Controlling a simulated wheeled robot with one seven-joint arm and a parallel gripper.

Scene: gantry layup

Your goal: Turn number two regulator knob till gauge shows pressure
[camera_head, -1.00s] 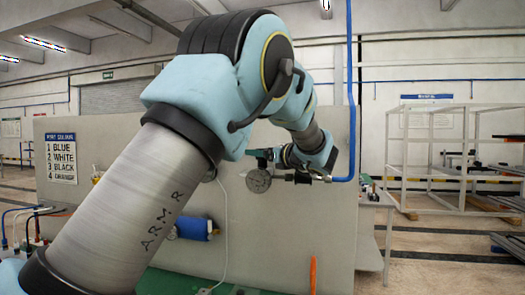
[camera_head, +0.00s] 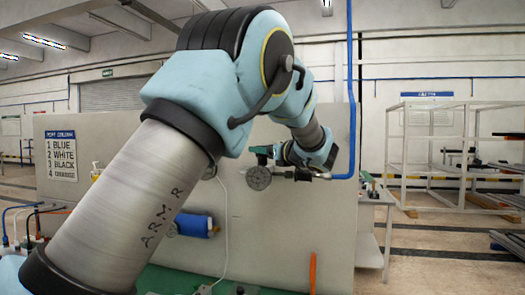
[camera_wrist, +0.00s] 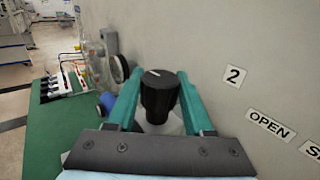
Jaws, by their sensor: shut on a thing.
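The regulator knob (camera_wrist: 160,92) is black, with a white line on its top, and sits between my fingers in the wrist view. A "2" label (camera_wrist: 234,76) is on the panel to its right. My gripper (camera_wrist: 160,103) has teal fingers, shut on the knob's sides. In the head view my gripper (camera_head: 270,154) is at the panel, partly hidden by my arm. A round gauge (camera_head: 258,178) hangs just below it, its face too small to read. In the wrist view a gauge (camera_wrist: 119,69) shows edge-on beyond the knob.
A blue pipe (camera_head: 351,100) runs down the panel (camera_head: 330,240) right of the gauge. A blue cylinder (camera_head: 195,225) is mounted lower left. A green bench top (camera_wrist: 60,140) carries bottles and black-and-white parts. An "OPEN" label (camera_wrist: 270,125) is right of the knob.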

